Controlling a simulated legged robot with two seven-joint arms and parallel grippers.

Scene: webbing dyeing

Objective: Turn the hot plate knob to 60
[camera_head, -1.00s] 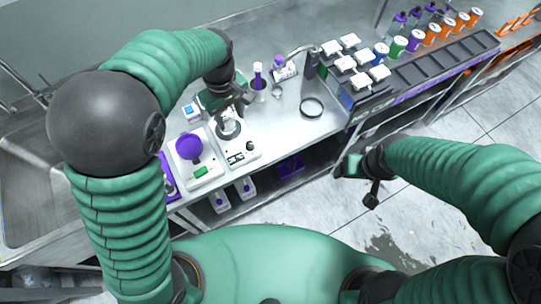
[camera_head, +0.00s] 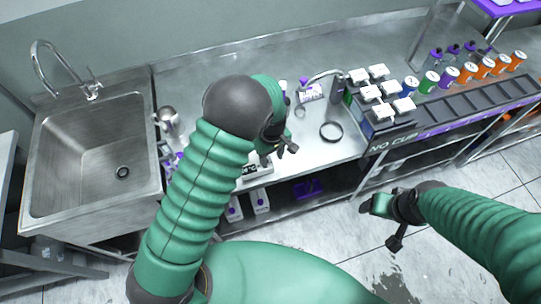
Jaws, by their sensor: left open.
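The hot plate (camera_head: 262,169) is a white unit at the front edge of the steel bench. Only its front part with a dark display shows; my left arm hides the rest. I cannot make out its knob or the reading. My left gripper (camera_head: 285,149) is open and empty, at the front right of the hot plate, partly behind my arm. I cannot tell whether it touches the knob. My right gripper (camera_head: 388,222) hangs over the floor in front of the bench, away from the hot plate; its jaw opening is unclear.
A steel sink (camera_head: 95,160) is on the left. White-topped containers (camera_head: 378,95) and a row of coloured jars (camera_head: 452,75) stand further right.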

